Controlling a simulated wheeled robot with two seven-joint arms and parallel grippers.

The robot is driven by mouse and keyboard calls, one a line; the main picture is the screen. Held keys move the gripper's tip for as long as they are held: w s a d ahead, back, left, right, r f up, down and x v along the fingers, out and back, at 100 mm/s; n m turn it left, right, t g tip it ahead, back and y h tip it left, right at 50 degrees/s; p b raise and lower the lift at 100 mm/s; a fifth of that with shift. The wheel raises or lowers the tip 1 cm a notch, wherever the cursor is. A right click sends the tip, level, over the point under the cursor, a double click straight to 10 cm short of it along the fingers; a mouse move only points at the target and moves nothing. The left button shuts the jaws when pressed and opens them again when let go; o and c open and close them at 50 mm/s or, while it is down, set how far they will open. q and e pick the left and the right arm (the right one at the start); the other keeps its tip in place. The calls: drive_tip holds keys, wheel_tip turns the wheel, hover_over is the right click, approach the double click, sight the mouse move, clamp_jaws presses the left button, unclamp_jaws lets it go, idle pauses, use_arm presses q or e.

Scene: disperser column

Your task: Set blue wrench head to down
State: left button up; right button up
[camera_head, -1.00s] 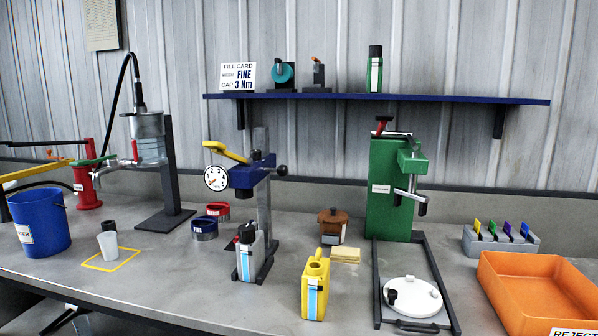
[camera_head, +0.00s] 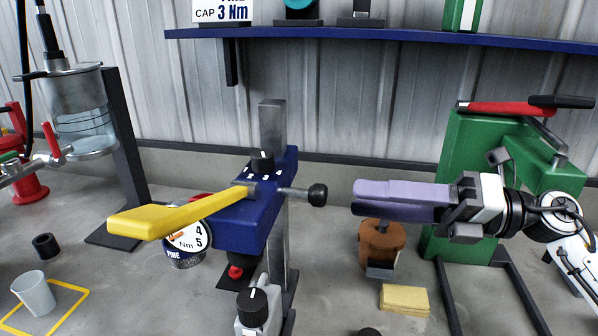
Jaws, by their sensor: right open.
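The blue wrench head (camera_head: 252,212) sits on an upright grey column (camera_head: 272,125) in the middle of the view. A black dial knob (camera_head: 263,161) with numbers is on top. A short lever with a black ball (camera_head: 317,195) sticks out to the right.
A green press (camera_head: 470,160) with a red lever stands at the right, behind my right arm. A brown pot (camera_head: 382,246) and a yellow sponge (camera_head: 404,299) are below the gripper. A blue shelf (camera_head: 350,38) runs across the wall. A clear cup (camera_head: 34,294) is at lower left.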

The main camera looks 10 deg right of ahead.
sight(307, 195)
drive_tip(key=x, duration=0.2)
drive_tip(key=p+x, duration=0.1)
drive_tip(key=x, duration=0.2)
drive_tip(key=p+x, duration=0.1)
drive_tip(key=x, duration=0.2)
drive_tip(key=shift+s+a+r, duration=0.2)
drive_tip(key=shift+s+a, duration=0.05)
drive_tip(key=shift+w+a+f+p, duration=0.1)
drive_tip(key=shift+w+a+p, duration=0.25)
drive_tip(key=shift+a, duration=0.25)
use_arm(q)
drive_tip(key=shift+s+a+r, duration=0.1)
drive_tip(key=shift+s+r, duration=0.15)
drive_tip(key=shift+r, duration=0.4)
drive_tip(key=shift+s+r, duration=0.25)
drive_tip(key=shift+r, duration=0.35)
drive_tip(key=shift+w, duration=0.1)
